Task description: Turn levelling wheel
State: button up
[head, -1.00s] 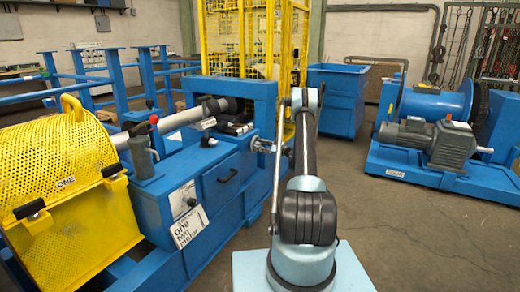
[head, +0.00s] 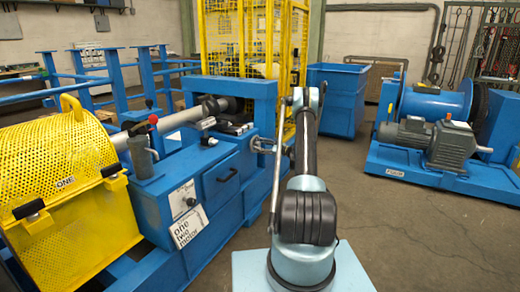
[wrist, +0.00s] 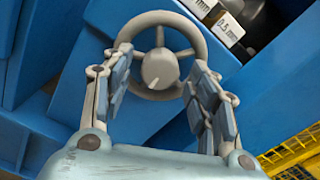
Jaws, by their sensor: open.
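The levelling wheel (wrist: 200,38) is a grey spoked handwheel in front of a blue machine face, at the upper middle of the wrist view. My gripper (wrist: 158,60) is open, with one finger to the left and one to the right of the wheel's hub. The fingers overlap the lower sides of the rim in the picture. I cannot tell whether they touch it. In the head view the end of my arm (head: 262,143) is at the right side of the blue machine (head: 220,182). The wheel cannot be made out there.
White labelled blocks (wrist: 228,28) sit close to the wheel's upper right. A yellow mesh guard (head: 238,40) stands behind the machine, and a yellow perforated cover (head: 60,170) is at the left. A blue bin (head: 336,98) stands behind my arm.

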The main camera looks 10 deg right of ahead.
jog(key=v, duration=1.1)
jog(key=shift+f, duration=0.1)
jog(key=s+a+r+n+g+h, duration=0.1)
jog(key=s+a+r+n+g, duration=0.2)
jog(key=r, duration=0.5)
jog(key=s+a+r+n+h, duration=0.2)
jog(key=s+a+r, duration=0.3)
jog(key=a+r, duration=0.15)
jog(key=s+a+r+n+g+h, duration=0.25)
jog(key=s+r, duration=0.25)
jog(key=s, duration=0.4)
jog(key=s+a+r+n+g+h, duration=0.1)
jog(key=s+a+r+n, duration=0.25)
jog(key=s, duration=0.55)
jog(key=s+n+g+h, duration=0.1)
jog(key=s+n+h, duration=0.35)
jog(key=s, duration=1.85)
jog(key=s+d+f+n+h, duration=0.1)
jog(key=s+d+f+n, duration=0.1)
jog(key=s, duration=0.6)
jog(key=s+d+f+n+h, duration=0.2)
jog(key=s+d+f+n, duration=0.1)
jog(key=s+f, duration=0.3)
jog(key=s+d+g, duration=0.1)
jog(key=s, duration=0.1)
jog(key=shift+s+f+h, duration=0.3)
jog(key=shift+f, duration=0.1)
